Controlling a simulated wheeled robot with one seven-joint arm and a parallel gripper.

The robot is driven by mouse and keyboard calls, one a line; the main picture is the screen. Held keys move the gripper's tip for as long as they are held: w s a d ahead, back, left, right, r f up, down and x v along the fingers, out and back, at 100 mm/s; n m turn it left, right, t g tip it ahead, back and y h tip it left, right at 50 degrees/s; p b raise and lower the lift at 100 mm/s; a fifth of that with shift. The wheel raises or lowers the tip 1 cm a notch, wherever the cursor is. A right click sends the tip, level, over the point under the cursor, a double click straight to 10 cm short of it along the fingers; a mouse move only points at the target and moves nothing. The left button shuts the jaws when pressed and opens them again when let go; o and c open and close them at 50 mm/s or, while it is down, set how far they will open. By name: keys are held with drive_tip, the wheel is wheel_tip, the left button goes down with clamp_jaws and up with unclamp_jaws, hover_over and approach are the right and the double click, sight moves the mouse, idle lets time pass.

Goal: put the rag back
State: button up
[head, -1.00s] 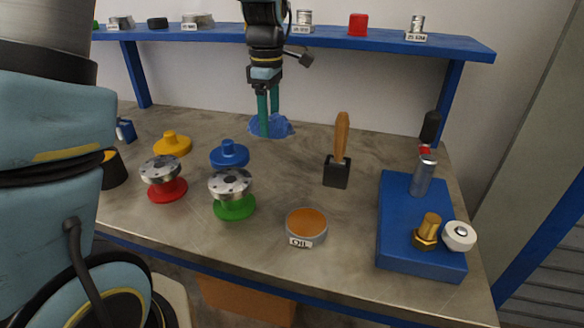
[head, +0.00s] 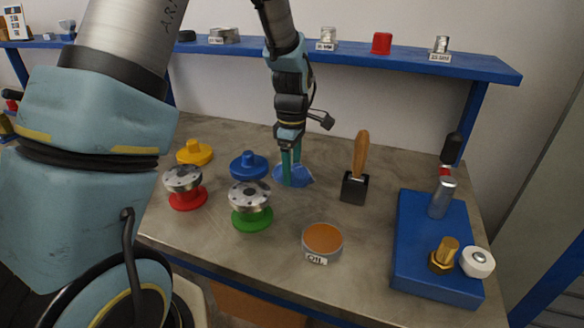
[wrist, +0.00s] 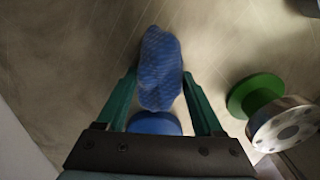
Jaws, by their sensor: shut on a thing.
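The rag (head: 298,177) is blue and bunched up, at the tips of my gripper (head: 290,163) near the middle of the bench in the head view. In the wrist view the rag (wrist: 160,62) sits between the two green fingers of my gripper (wrist: 159,80), patterned and gathered. My gripper is shut on it. I cannot tell for sure whether the rag's lower edge touches the bench.
A blue flanged piece (head: 249,166) stands left of the rag; a metal flange on a green base (head: 251,205) stands nearer. A brush (head: 357,175) stands to the right. The oil tin (head: 322,240) and blue block (head: 430,255) are nearer. A shelf (head: 400,63) runs behind.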

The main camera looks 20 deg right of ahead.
drive_tip(key=shift+f, duration=0.15)
drive_tip(key=o, duration=1.5)
drive_tip(key=shift+c, duration=0.2)
wheel_tip(320, 180, up, 12)
drive_tip(key=b, duration=0.1)
drive_tip(key=shift+r, duration=0.2)
